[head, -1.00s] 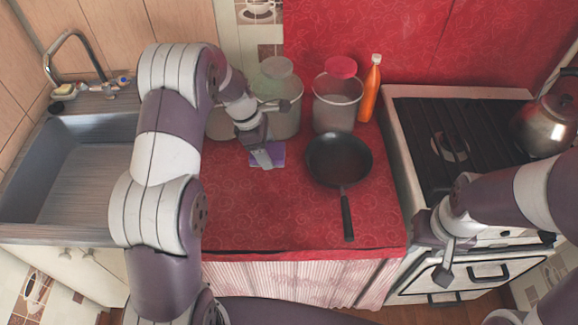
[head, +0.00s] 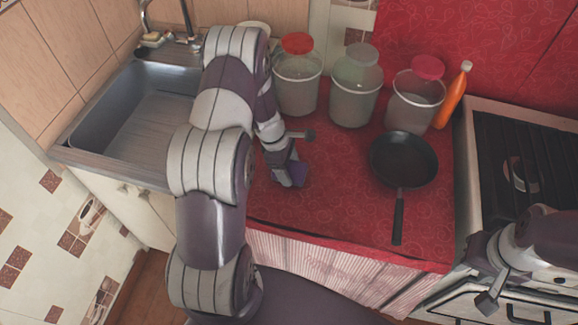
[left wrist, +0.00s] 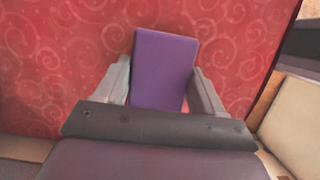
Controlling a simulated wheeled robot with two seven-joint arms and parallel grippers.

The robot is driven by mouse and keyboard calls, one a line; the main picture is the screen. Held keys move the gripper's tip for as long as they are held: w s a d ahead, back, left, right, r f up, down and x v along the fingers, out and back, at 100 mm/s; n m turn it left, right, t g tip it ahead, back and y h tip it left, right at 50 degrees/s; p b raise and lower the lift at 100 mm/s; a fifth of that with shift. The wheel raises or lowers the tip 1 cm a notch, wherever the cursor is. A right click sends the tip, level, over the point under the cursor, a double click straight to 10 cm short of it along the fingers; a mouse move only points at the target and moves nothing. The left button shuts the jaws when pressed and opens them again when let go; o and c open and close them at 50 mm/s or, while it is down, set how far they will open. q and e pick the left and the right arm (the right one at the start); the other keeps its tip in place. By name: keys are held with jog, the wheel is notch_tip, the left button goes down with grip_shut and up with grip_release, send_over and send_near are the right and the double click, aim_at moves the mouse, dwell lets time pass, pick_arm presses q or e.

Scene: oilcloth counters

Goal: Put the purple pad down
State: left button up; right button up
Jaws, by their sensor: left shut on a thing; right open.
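The purple pad (head: 300,173) is a small flat block over the red counter, near its left side. It fills the middle of the left wrist view (left wrist: 164,68), between the two grey fingers. My left gripper (head: 288,176) is shut on the pad; its arm covers part of the counter and sink edge in the head view. Whether the pad touches the cloth cannot be told. My right gripper (head: 488,290) is open and empty at the lower right, in front of the stove.
A black frying pan (head: 404,158) lies on the red counter (head: 340,205), right of the pad. Lidded jars (head: 297,85) and an orange bottle (head: 453,97) stand behind. The sink (head: 128,115) is left, the stove (head: 510,150) right. Cloth between pad and pan is clear.

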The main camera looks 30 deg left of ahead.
pick_arm(q)
jog(key=shift+s+f, duration=0.1)
jog(key=shift+f, duration=0.05)
jog(key=o, duration=1)
jog(key=w+d+v, duration=0.1)
jog(key=v, duration=1.1)
jog(key=s+d+r+m+y, duration=0.1)
jog(key=s+d+r+m, duration=0.1)
jog(key=m, duration=0.5)
jog(key=s+d+r+m+y, duration=0.1)
jog(key=s+d+r+m, duration=0.1)
jog(key=s+d+m, duration=0.3)
jog(key=s+d+r+m+y, duration=0.1)
jog(key=s+d+r+m, duration=0.2)
jog(key=s+m, duration=0.4)
jog(key=shift+d+m+t, duration=0.3)
jog(key=shift+d+m, duration=0.4)
jog(key=shift+m, duration=0.2)
